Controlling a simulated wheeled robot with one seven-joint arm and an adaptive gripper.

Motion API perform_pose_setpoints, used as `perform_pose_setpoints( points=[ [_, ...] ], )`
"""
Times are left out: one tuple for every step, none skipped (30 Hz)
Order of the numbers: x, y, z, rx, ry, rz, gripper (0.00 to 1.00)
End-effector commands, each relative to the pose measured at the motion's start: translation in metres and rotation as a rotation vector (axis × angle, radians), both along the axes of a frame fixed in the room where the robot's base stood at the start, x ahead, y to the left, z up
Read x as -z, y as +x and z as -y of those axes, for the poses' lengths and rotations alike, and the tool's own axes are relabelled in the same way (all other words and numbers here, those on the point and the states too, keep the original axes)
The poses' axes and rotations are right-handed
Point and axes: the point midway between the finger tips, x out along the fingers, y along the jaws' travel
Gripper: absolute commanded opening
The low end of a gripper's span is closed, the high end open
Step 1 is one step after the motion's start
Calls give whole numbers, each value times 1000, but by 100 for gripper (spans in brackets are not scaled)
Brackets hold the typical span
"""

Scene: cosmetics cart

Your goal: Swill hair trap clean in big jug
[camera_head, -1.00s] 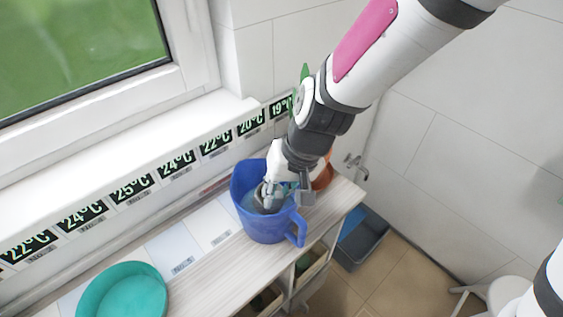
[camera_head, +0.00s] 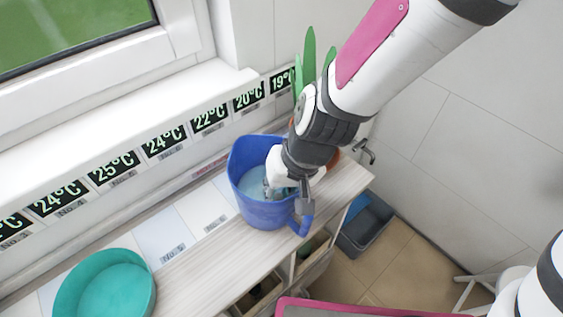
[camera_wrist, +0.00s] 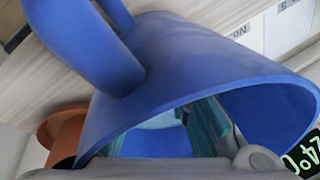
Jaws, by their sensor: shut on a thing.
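The big blue jug (camera_head: 262,210) stands upright on the cart top with its handle to the front right. It holds pale blue water (camera_head: 256,182). My gripper (camera_head: 274,190) reaches down into the jug from above, its fingers inside the rim. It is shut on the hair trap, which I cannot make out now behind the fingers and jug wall. In the wrist view the jug (camera_wrist: 165,85) fills the middle, and teal parts of my gripper (camera_wrist: 205,128) show inside its mouth.
A round teal basin (camera_head: 105,285) sits at the left of the wooden cart top (camera_head: 185,275). An orange-brown pot (camera_wrist: 62,130) with a green plant (camera_head: 309,58) stands close behind the jug. A window wall with temperature labels runs along the back. A grey bin (camera_head: 365,228) is on the floor.

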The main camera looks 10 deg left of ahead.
Motion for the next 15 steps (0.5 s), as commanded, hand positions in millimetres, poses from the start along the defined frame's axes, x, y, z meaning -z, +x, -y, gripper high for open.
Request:
perform_pose_setpoints(
  points=[
    [3,-2,2,2,-4,-8,0],
    [3,-2,2,2,-4,-8,0],
    [4,-2,3,2,-5,-8,0],
    [4,-2,3,2,-5,-9,0],
    [4,-2,3,2,-6,-9,0],
    [4,-2,3,2,-6,-9,0],
    [4,-3,3,2,-6,-11,0],
    [4,-3,3,2,-6,-11,0],
    [4,-3,3,2,-6,-11,0],
    [4,-3,3,2,-6,-12,0],
    [4,-3,4,2,-6,-12,0],
    [4,-3,4,2,-6,-12,0],
    [5,-4,4,3,-7,-13,0],
    [5,-4,5,3,-7,-13,0],
    [5,-5,5,3,-7,-13,0]
  ],
)
